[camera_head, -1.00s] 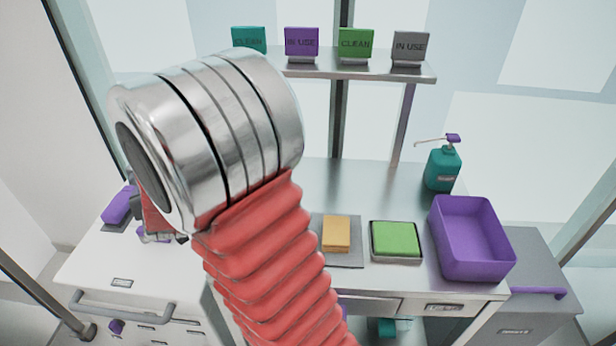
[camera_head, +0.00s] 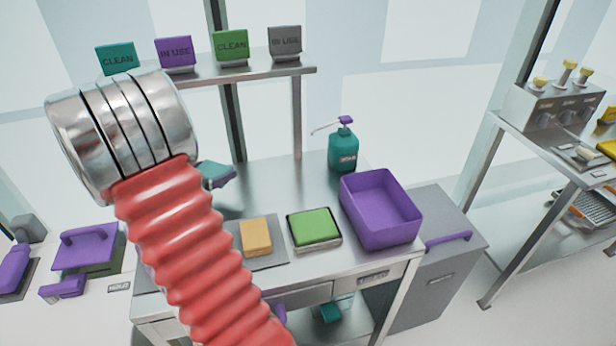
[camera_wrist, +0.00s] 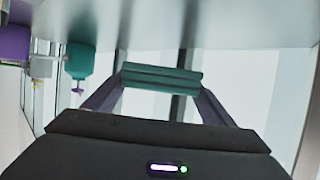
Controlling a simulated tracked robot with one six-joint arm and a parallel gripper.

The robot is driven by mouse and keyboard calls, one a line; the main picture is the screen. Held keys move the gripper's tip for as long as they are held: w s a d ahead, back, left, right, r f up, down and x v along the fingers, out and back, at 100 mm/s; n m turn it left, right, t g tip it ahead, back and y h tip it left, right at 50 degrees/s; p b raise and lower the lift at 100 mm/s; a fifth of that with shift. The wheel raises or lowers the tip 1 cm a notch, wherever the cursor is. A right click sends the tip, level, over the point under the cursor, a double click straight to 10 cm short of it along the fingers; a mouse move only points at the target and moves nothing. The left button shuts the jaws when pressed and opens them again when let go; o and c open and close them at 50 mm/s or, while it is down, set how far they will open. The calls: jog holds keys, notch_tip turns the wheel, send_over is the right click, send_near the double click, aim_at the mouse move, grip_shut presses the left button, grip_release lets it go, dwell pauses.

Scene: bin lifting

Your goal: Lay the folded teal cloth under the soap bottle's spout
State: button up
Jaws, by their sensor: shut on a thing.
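The folded teal cloth (camera_head: 215,173) shows just right of my arm in the head view, above the metal table, with part of it hidden by the arm. In the wrist view my gripper (camera_wrist: 158,86) is shut on the cloth (camera_wrist: 162,76), which spans between the two fingers. The teal soap bottle (camera_head: 343,150) stands upright at the back of the table, right of the cloth and apart from it. Its thin spout (camera_head: 324,129) points left. The wrist view shows the bottle (camera_wrist: 80,62) upside down at the left.
A purple bin (camera_head: 378,212) stands in front of the bottle. A green pad in a tray (camera_head: 315,229) and a yellow sponge (camera_head: 256,237) lie along the front. A shelf (camera_head: 255,76) with several signs stands behind. The tabletop left of the bottle is bare.

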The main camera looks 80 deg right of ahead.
jog(key=s+f+m+g, duration=0.1)
jog(key=s+m+g, duration=0.1)
jog(key=s, duration=0.2)
jog(key=s+d+f+m+g+y, duration=0.1)
jog(key=s+m+g, duration=0.1)
jog(key=s, duration=0.3)
jog(key=s+d+f+m+g+y, duration=0.1)
jog(key=s+g, duration=0.1)
jog(key=s, duration=0.3)
jog(key=shift+f+m, duration=0.25)
jog(key=shift+m, duration=0.15)
jog(key=shift+w, duration=0.1)
jog(key=shift+d, duration=0.1)
send_over(312, 176)
jog(key=shift+f, duration=1.7)
jog(key=shift+f, duration=0.15)
